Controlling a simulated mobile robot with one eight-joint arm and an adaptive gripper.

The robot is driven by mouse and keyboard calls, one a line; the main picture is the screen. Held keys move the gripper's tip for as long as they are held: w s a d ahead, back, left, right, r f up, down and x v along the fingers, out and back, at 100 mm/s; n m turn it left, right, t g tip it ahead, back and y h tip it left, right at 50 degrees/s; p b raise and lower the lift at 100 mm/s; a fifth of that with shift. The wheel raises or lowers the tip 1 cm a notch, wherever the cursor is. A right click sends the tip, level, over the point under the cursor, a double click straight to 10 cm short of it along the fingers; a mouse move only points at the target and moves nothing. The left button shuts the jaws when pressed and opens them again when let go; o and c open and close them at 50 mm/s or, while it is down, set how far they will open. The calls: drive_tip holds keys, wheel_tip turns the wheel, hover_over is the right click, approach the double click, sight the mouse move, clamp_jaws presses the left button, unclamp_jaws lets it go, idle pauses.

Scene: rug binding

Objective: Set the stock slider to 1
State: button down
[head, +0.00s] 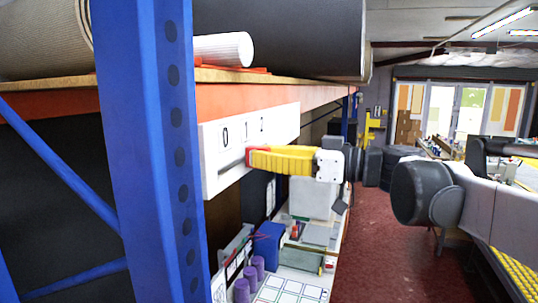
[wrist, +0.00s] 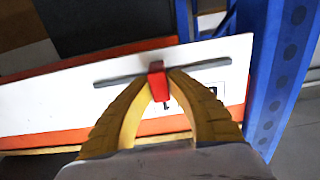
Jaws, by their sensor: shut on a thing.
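The stock slider is a white panel (head: 210,180) on the shelf's orange beam, with the marks 0, 1 and 2 above a grey slot (wrist: 215,47). Its red knob (wrist: 156,82) sits in the slot; its red edge also shows in the head view (head: 249,155). My gripper (head: 254,159) has its yellow fingers shut on the knob, one on each side in the wrist view. The knob is close to the mark 1, whose dark stroke shows beside it in the wrist view; exact alignment is unclear. My fingers hide part of the marks there.
A blue rack post (head: 145,150) stands left of the panel. A white roll (head: 223,49) and a large dark roll lie on the shelf above. Below are purple spools (head: 250,275) and a blue box (head: 269,243). Red floor (head: 385,240) lies open to the right.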

drive_tip(key=c, duration=1.3)
unclamp_jaws()
drive_tip(key=shift+a, duration=0.15)
drive_tip(key=v, duration=1.2)
